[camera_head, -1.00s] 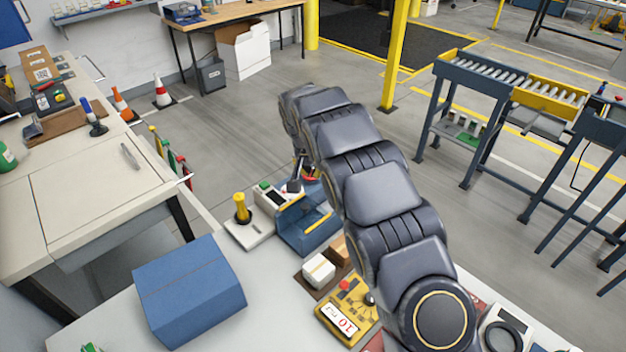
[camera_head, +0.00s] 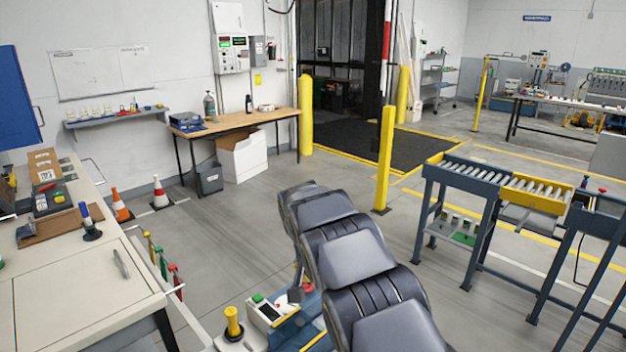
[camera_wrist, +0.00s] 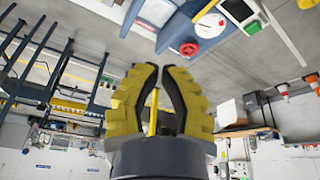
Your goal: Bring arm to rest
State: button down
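My arm (camera_head: 357,258) reaches from the lower right of the head view out over the bench edge, its dark grey joints bent. My gripper is hidden behind the arm in that view. In the wrist view my gripper (camera_wrist: 160,68) shows two yellow fingers with black pads. Their tips are close together with a thin gap; I cannot tell whether they touch. Nothing is visibly held. A yellow post (camera_wrist: 154,112) shows in the background through the gap between the fingers.
A cream cabinet (camera_head: 75,275) is at left, a roller conveyor (camera_head: 470,174) at right. Open floor (camera_head: 225,225) lies beyond, with cones and a yellow bollard (camera_head: 385,160).

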jog(key=s+d+r+g, duration=0.1)
jog(key=s+d+r, duration=0.35)
jog(key=s, duration=0.45)
jog(key=s+d+r+g, duration=0.1)
jog(key=s+d+r, duration=0.35)
jog(key=s, duration=0.45)
jog(key=s+d+f+n+g+y, duration=0.1)
jog(key=s+n+g, duration=0.2)
jog(key=s, duration=2.1)
jog(key=shift+f+n+y, duration=0.2)
jog(key=shift+n+y, duration=0.1)
jog(key=shift+d, duration=0.1)
